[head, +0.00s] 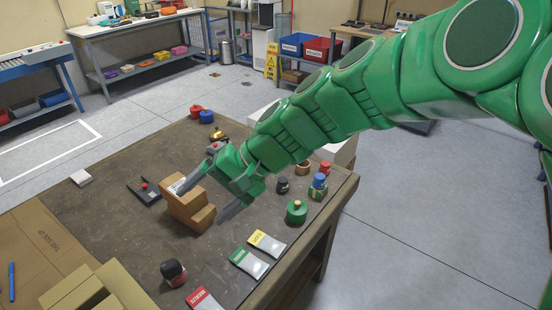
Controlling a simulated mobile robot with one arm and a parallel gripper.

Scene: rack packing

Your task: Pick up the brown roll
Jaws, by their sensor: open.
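A small brown round piece (302,168), which looks like the brown roll, stands on the dark table near its back right edge. It is small here, and its shape is hard to make out. My gripper (202,203) is open over the middle of the table, to the left of and nearer than the brown piece. One finger shows above a brown stepped block (186,207) and the other beside its right side. I cannot tell whether they touch the block. No object is clearly held.
A black jar (283,185), a green round weight (296,212) and red and blue pieces crowd the table's right side. Labelled packets (249,262) lie in front. Cardboard boxes (85,291) fill the near left.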

